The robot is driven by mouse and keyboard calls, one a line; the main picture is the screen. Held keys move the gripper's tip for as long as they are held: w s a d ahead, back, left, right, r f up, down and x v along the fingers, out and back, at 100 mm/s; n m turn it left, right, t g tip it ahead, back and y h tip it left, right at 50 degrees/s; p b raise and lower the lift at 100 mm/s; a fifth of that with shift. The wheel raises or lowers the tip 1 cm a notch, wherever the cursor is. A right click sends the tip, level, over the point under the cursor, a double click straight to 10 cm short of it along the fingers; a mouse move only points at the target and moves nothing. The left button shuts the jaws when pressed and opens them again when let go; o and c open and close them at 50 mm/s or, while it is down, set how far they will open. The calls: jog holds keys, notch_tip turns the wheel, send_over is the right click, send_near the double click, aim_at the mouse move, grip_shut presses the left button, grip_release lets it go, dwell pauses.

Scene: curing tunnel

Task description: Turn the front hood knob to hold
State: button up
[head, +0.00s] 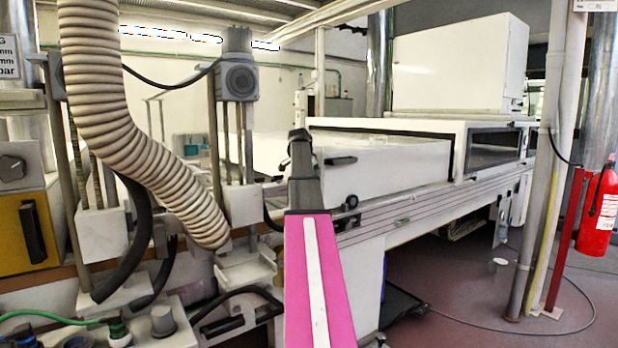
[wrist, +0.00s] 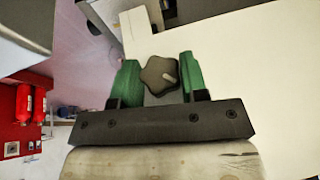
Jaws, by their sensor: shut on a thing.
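In the head view, my pink arm reaches up the middle toward the white hood (head: 375,160). The gripper's fingers and the knob between them cannot be made out there. A small dark round part (head: 351,201) shows low at the hood's near corner; I cannot tell if it is the same knob.
A ribbed hose (head: 130,120) and machine posts stand close on the left. A dark handle (head: 340,160) sticks out from the hood. A pole (head: 545,170) and a red fire extinguisher (head: 600,212) stand at right. The reddish floor (head: 450,275) there is mostly open, with a cable across it.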

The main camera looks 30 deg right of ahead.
jog(key=shift+s, duration=0.1)
jog(key=shift+s+f+m+t, duration=0.1)
jog(key=shift+m+t, duration=0.4)
jog(key=shift+t, duration=1.6)
jog(key=shift+s+f+m+t, duration=0.1)
jog(key=shift+m+t, duration=0.4)
jog(key=shift+t, duration=1.6)
jog(key=o, duration=0.9)
jog(key=v, duration=1)
jog(key=shift+s+a+r, duration=0.15)
jog(key=shift+s, duration=0.2)
